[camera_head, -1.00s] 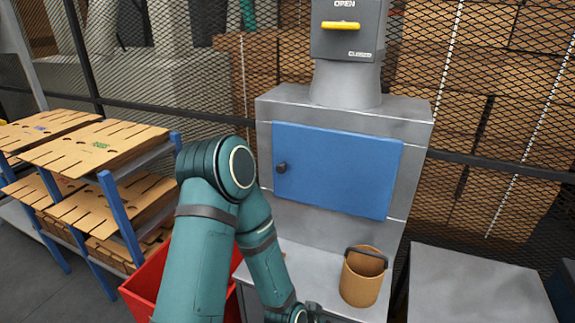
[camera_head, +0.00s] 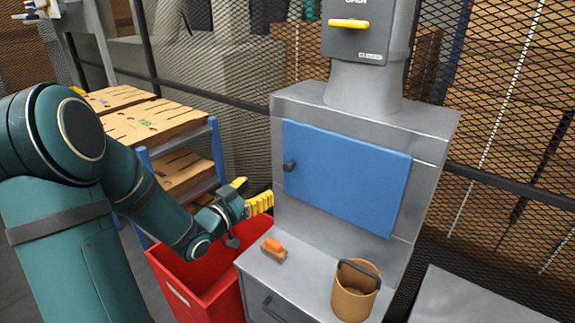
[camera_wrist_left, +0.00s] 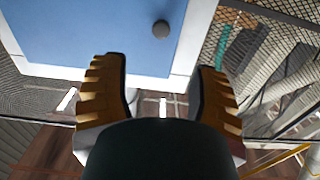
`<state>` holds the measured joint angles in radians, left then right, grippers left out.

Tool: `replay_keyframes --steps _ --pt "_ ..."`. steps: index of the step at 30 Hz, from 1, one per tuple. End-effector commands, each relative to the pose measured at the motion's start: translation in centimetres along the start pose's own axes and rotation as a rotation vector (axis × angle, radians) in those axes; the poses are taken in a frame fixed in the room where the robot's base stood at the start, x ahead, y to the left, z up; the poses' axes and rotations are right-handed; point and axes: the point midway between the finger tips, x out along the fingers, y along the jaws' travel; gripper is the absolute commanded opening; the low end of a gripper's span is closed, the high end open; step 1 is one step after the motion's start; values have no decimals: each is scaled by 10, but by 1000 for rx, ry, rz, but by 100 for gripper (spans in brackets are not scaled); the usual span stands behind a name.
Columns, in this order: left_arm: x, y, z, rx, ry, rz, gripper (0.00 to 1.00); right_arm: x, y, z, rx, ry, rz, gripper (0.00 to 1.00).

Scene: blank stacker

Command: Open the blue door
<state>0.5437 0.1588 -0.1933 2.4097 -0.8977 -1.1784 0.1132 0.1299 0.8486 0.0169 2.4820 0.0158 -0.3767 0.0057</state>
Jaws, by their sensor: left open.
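The blue door (camera_head: 345,182) is shut, set in the front of a grey metal machine (camera_head: 440,150). Its dark round knob (camera_head: 290,166) is near the door's left edge. In the left wrist view the blue door (camera_wrist_left: 80,30) and the knob (camera_wrist_left: 161,29) show beyond the fingers. My left gripper (camera_head: 256,192) has yellow fingers and is left of the machine, below and to the left of the knob, apart from it. In the wrist view the left gripper (camera_wrist_left: 163,90) is open and empty. My right gripper is not in view.
A brown bucket (camera_head: 352,300) with a dark handle and an orange-topped brush (camera_head: 273,247) stand on the machine's ledge. A red bin (camera_head: 205,295) is below my left gripper. A shelf with cardboard sheets (camera_head: 150,122) is behind. A lever box (camera_head: 355,45) with a yellow handle is above.

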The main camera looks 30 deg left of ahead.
Motion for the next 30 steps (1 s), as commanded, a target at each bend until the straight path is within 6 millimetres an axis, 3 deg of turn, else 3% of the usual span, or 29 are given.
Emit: replay_keyframes --steps 5,21,30 --pt "15 0 -2 3 5 4 60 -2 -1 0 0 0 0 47" --pt "114 1 -2 3 3 3 60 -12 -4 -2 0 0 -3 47" --pt "136 0 -1 2 2 1 60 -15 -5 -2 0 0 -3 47"
